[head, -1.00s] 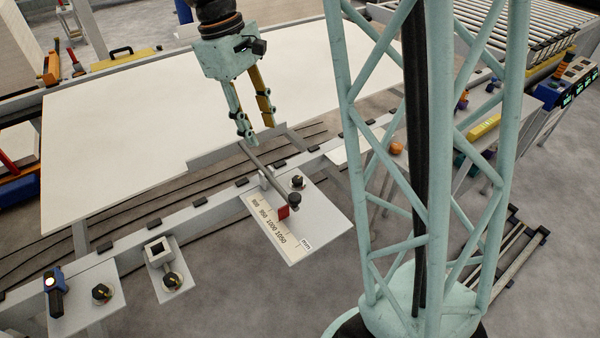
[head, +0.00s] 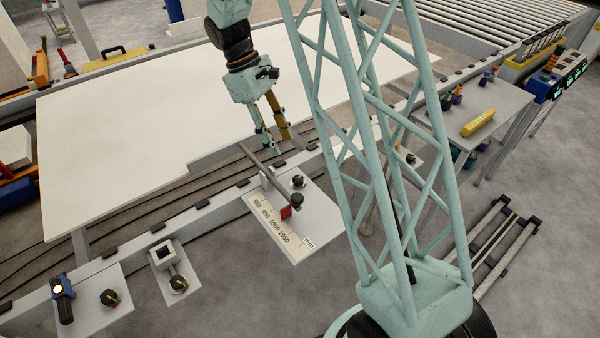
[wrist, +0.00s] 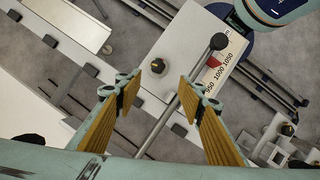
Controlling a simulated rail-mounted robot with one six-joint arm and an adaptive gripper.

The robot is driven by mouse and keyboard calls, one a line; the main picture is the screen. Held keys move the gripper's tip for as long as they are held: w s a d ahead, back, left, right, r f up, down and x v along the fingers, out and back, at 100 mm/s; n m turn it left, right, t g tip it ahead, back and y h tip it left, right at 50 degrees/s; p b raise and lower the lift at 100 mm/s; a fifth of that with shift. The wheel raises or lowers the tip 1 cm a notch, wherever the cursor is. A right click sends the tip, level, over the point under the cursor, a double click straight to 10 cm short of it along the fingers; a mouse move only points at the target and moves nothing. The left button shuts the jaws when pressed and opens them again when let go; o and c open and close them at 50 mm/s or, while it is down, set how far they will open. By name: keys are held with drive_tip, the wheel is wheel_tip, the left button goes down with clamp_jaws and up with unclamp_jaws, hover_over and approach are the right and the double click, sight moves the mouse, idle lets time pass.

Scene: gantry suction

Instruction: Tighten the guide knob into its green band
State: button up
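The white plate (head: 318,222) carries a millimetre scale (head: 272,222), a red pointer (head: 285,213) and a long rod (head: 262,165) with a black ball end (head: 295,201). A small black knob (head: 298,181) stands on it beside the rod; I take it as the guide knob. No green band is discernible. My gripper (head: 279,146) is open and empty, above and behind the plate, apart from the knob. In the wrist view my gripper's fingers (wrist: 160,88) are spread wide, with the knob (wrist: 158,67) showing between and beyond the tips and the rod (wrist: 172,112) crossing below.
Two more plates at lower left hold dark knobs (head: 110,297) (head: 178,284), a square socket (head: 162,254) and a blue handheld device (head: 62,289). A large white panel (head: 130,130) lies behind. A side table (head: 480,105) with a yellow object stands right. Open floor lies in front.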

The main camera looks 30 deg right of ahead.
sight(298, 178)
drive_tip(key=shift+w+d+f, duration=0.1)
drive_tip(key=shift+d+f, duration=0.2)
drive_tip(key=shift+f, duration=0.15)
drive_tip(key=shift+f, duration=0.1)
drive_tip(key=shift+b+x, duration=1.35)
drive_tip(key=shift+x, duration=5.5)
drive_tip(key=c, duration=0.8)
